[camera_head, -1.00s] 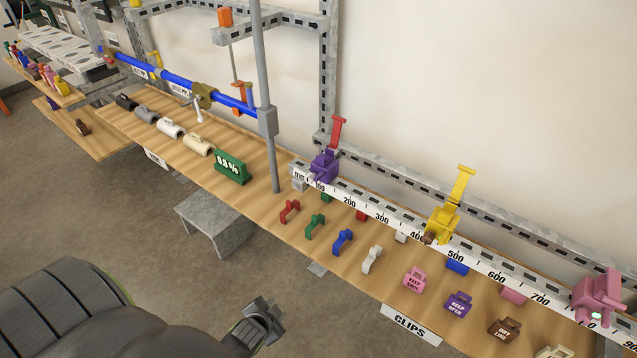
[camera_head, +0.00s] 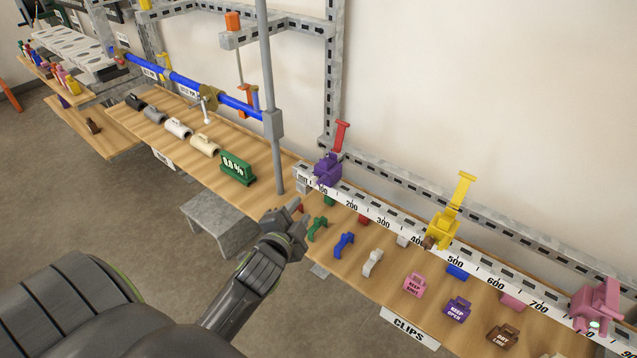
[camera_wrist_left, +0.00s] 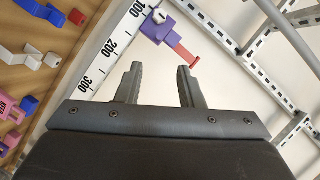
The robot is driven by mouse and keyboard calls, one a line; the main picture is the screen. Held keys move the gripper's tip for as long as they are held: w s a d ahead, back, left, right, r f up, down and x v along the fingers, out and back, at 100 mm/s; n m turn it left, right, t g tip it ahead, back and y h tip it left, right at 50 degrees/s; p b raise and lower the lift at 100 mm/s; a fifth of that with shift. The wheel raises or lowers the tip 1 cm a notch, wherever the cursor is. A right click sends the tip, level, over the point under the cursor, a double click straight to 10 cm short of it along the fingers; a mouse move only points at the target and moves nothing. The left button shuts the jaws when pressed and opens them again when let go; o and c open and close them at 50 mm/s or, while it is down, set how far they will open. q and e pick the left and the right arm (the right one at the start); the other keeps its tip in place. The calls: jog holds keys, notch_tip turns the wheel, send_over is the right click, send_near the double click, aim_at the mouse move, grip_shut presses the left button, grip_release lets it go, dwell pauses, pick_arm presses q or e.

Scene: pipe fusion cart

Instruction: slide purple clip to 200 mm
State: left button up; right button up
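The purple clip (camera_head: 327,169) sits on the white numbered rail (camera_head: 375,206) near its left end, by the 100 mark, with a red lever rising behind it. In the left wrist view the purple clip (camera_wrist_left: 158,25) is beyond the fingertips, near the 100 mark. My left gripper (camera_head: 292,212) is over the front part of the table, in front of and left of the clip, not touching it. In the left wrist view its two fingers (camera_wrist_left: 160,70) are apart with nothing between them. My right gripper is not in view.
A yellow clip (camera_head: 443,228) stands past the 400 mark and a pink clip (camera_head: 597,305) further right. Several small clips, including a blue one (camera_head: 343,244), lie in front of the rail. A grey post (camera_head: 268,60) rises left of the purple clip.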

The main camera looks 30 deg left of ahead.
aim_at(319, 184)
pick_arm(q)
jog(key=p+x, duration=0.1)
jog(key=x, duration=1.3)
jog(key=shift+f, duration=0.15)
grip_shut()
